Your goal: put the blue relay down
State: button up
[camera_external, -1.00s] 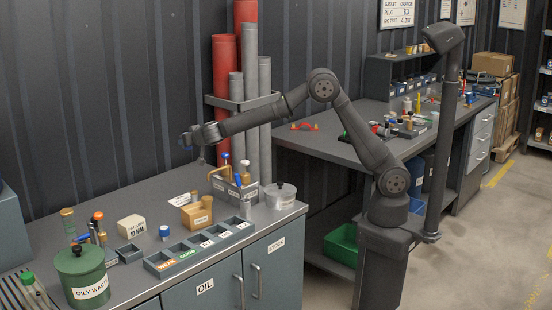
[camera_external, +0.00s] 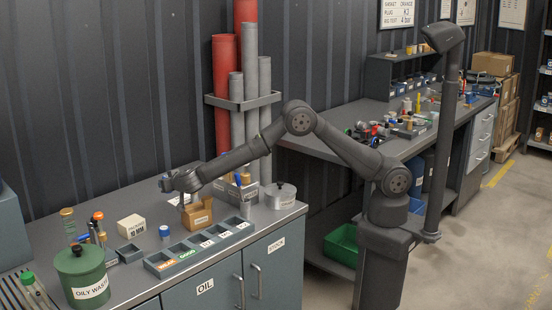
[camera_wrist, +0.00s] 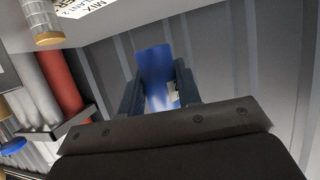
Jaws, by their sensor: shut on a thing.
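The blue relay (camera_wrist: 155,65) is between the two dark fingers of my gripper (camera_wrist: 157,88) in the wrist view, which is shut on it. In the outside view my gripper (camera_external: 166,184) is above the left bench, near the wall and behind the row of labelled compartments. It is apart from the bench top. The relay is too small and dark there to make out clearly.
A lidded grey pot (camera_external: 280,196) stands right, a green oily waste bin (camera_external: 84,277) left. Pipes (camera_external: 224,95) stand against the wall.

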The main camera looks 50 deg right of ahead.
jog(key=shift+s+a+f, duration=0.1)
jog(key=shift+a+f, duration=0.35)
jog(key=shift+f, duration=0.5)
jog(key=shift+s+a+f, duration=0.1)
jog(key=shift+a+f, duration=0.4)
jog(key=shift+f, duration=0.4)
jog(key=shift+s+a+f, duration=0.1)
jog(key=shift+a+f, duration=0.35)
jog(key=shift+f, duration=0.5)
jog(key=shift+f, duration=0.1)
jog(key=shift+f, duration=0.55)
jog(key=o, duration=1)
jog(key=shift+f, duration=0.1)
jog(key=shift+d, duration=0.1)
jog(key=v, duration=0.8)
jog(key=r+v, duration=0.1)
jog(key=v, duration=0.3)
jog(key=shift+r, duration=0.2)
